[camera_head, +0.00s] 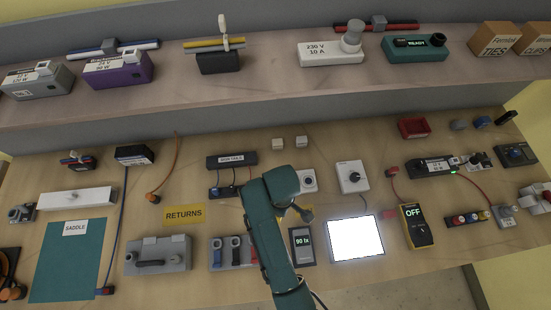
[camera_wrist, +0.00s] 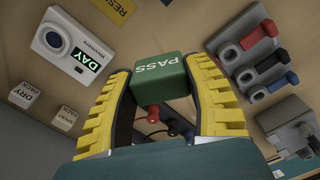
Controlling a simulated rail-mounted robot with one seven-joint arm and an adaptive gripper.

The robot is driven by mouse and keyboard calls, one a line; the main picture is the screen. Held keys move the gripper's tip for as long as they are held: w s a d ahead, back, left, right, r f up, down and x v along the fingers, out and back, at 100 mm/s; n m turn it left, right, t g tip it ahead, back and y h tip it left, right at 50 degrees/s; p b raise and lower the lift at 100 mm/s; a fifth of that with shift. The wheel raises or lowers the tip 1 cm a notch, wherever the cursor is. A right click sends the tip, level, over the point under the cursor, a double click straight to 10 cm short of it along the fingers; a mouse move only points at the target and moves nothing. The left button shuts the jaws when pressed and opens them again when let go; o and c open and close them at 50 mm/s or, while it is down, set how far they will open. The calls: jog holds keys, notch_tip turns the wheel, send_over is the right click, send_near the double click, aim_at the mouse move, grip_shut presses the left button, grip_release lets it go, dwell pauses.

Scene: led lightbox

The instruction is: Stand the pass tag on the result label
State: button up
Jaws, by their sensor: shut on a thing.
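My gripper (camera_wrist: 161,72) is shut on the green pass tag (camera_wrist: 160,78), a block with white PASS lettering, held between its yellow ribbed fingers. In the wrist view the lettering appears upside down. The yellow result label (camera_wrist: 118,6) is at the top edge of the wrist view, partly cut off, and lies apart from the tag. In the head view my green arm hides most of the gripper, and I cannot make out the tag there.
A white DAY device (camera_wrist: 72,46) lies beside the label. A rack with red, blue and black handles (camera_wrist: 262,60) is on the other side. In the head view, a 90 lx meter (camera_head: 302,245) and a lit white panel (camera_head: 356,239) stand close to my arm.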

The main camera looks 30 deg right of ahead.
jog(key=s+d+f+n+b, duration=0.1)
jog(key=s+d+n+b, duration=0.1)
jog(key=d+n, duration=0.55)
jog(key=shift+m, duration=0.75)
jog(key=f, duration=0.3)
jog(key=d+f, duration=0.1)
jog(key=f, duration=0.5)
jog(key=shift+s+d+f+b, duration=0.15)
jog(key=shift+d+f+b, duration=0.2)
jog(key=shift+d+f, duration=0.05)
jog(key=shift+f, duration=0.15)
jog(key=o, duration=1.1)
